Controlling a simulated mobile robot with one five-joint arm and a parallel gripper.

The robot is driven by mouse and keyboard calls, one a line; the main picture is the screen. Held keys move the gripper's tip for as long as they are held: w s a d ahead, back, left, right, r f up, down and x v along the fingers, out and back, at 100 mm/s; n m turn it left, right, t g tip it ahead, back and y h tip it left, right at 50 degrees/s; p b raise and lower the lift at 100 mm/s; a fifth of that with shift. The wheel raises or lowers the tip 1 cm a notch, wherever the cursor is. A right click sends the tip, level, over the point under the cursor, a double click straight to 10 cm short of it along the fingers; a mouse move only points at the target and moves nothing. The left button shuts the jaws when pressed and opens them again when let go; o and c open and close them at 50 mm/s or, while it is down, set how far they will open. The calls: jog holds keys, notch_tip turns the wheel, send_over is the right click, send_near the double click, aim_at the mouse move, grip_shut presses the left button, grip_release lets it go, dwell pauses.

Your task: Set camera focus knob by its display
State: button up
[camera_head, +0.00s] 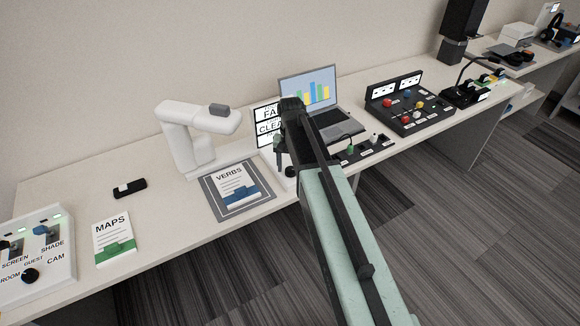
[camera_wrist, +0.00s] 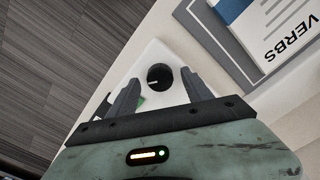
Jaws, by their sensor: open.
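In the wrist view a round black knob (camera_wrist: 160,76) with a short white pointer mark sits on a white panel (camera_wrist: 168,52). The mark points to the left. My gripper (camera_wrist: 160,77) is open, with one finger on each side of the knob in the picture; I cannot tell whether they touch it. In the head view my gripper (camera_head: 281,158) hangs down over the front of the table. A display (camera_head: 266,126) behind it reads "FA" and "CLEA", with the rest hidden by my arm. The white document camera (camera_head: 188,127) stands left of the display.
A "VERBS" booklet (camera_head: 233,188) lies on a grey mat (camera_head: 212,196) beside the knob panel. An open laptop (camera_head: 308,88) and a black strip of switches (camera_head: 372,150) are to the right. A "MAPS" booklet (camera_head: 112,236) and switch panel (camera_head: 38,258) are left.

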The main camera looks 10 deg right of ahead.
aim_at(291, 170)
notch_tip(291, 170, up, 8)
jog(key=p, duration=0.7)
jog(key=shift+f, duration=0.3)
jog(key=shift+f, duration=0.1)
jog(key=s+n, duration=0.3)
jog(key=s, duration=1.2)
jog(key=shift+n, duration=0.4)
jog(key=shift+s, duration=0.1)
